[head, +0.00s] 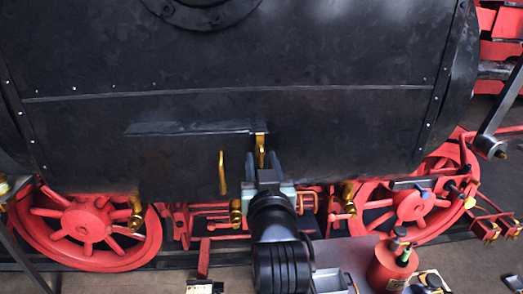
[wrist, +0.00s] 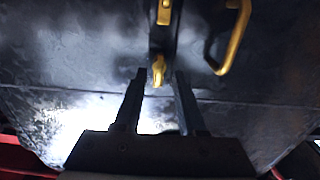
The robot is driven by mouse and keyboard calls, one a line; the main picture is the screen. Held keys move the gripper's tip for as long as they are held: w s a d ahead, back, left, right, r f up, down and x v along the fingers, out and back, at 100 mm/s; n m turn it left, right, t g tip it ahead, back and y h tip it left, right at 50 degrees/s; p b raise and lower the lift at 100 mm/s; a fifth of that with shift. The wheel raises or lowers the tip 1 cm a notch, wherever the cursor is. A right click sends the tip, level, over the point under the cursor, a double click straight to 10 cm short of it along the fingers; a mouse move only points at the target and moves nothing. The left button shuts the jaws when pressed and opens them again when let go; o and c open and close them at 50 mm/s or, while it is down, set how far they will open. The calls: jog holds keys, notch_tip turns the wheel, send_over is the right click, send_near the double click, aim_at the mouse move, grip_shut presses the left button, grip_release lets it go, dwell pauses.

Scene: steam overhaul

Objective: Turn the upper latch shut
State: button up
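A small brass latch piece (wrist: 158,68) shows in the wrist view on a dark upright strip of the black casing. My gripper (wrist: 161,75) is open, with one dark finger on each side of this piece and a gap to both. Another brass piece (wrist: 165,12) sits on the same strip at the top of the wrist view. In the head view my gripper (head: 262,162) is at the brass latch (head: 260,146) by the right end of a dark ledge. The fingers and wrist hide the lower part there. I cannot tell whether the fingers touch the latch.
A brass handle (head: 222,172) stands left of my gripper in the head view; it also shows in the wrist view (wrist: 235,38). Red wheels (head: 88,222) and brass fittings (head: 348,196) lie below. A red can (head: 388,268) stands at the lower right.

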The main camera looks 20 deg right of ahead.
jog(key=shift+w+d, duration=0.25)
jog(key=shift+w, duration=0.35)
jog(key=shift+c, duration=0.2)
grip_shut()
jog(key=shift+n, duration=0.4)
jog(key=n+b, duration=0.2)
jog(key=n, duration=0.1)
jog(key=shift+f+n, duration=0.1)
jog(key=shift+n, duration=0.2)
jog(key=n+b, duration=0.2)
jog(key=n, duration=0.2)
jog(key=shift+a+f+n, duration=0.1)
jog(key=shift+n, duration=0.2)
jog(key=n+b, duration=0.2)
jog(key=n, duration=0.2)
jog(key=shift+n, duration=0.3)
jog(key=shift+a+n+b, duration=0.1)
jog(key=shift+n+b, duration=0.75)
jog(key=shift+n, duration=1.25)
